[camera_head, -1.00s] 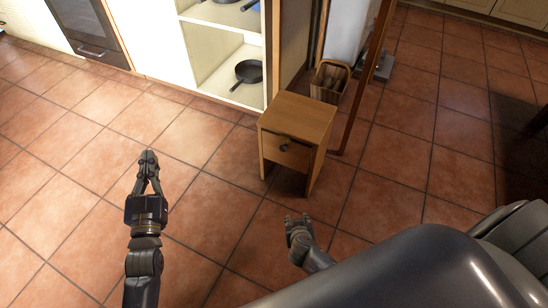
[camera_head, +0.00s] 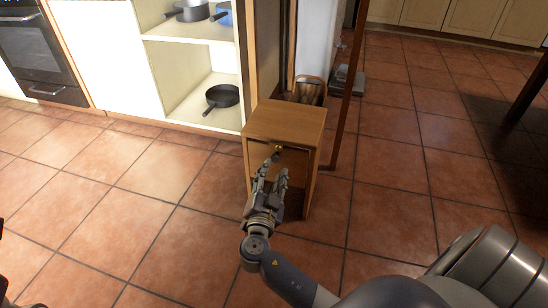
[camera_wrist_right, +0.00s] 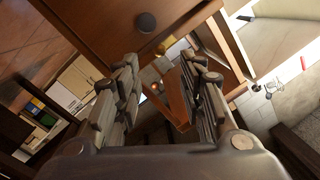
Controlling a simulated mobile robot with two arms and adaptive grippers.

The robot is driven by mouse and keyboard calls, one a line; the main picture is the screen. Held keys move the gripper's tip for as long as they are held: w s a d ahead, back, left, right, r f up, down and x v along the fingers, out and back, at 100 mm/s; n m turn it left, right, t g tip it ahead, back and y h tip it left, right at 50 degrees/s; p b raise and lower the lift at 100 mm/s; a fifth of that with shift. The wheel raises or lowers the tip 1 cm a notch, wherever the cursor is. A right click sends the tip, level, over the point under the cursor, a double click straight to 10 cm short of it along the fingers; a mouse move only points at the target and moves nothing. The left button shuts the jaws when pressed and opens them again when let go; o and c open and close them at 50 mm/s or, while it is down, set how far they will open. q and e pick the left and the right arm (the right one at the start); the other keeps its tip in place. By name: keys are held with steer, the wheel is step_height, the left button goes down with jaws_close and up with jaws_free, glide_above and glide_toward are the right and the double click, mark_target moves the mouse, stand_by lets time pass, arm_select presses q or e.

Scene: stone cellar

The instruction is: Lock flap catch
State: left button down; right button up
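A small wooden cabinet (camera_head: 288,121) stands on the tiled floor, its front flap upright and looking closed. A dark round knob (camera_wrist_right: 146,22) shows on the wooden front in the right wrist view. In the head view a small brass-coloured piece (camera_head: 278,148) and a dark part sit at the front's upper edge; I cannot tell the catch's position. My right gripper (camera_head: 273,176) is in front of the cabinet, fingers toward the front and partly covering it. In the wrist view its fingers (camera_wrist_right: 163,85) are apart with nothing between them.
An open white shelf holding a dark pan (camera_head: 221,98) and pots stands behind left. A wicker basket (camera_head: 308,90) is behind the cabinet, and a thin wooden post (camera_head: 347,110) rises at its right. Tiled floor (camera_head: 120,195) is clear at the left.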

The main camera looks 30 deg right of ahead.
mark_target(278, 148)
steer(key=b+x, duration=0.1)
steer(key=x, duration=0.8)
steer(key=shift+w+d+b, duration=0.25)
steer(key=shift+d+b, duration=0.05)
steer(key=shift+b, duration=0.1)
steer(key=shift+f, duration=0.1)
jaws_close()
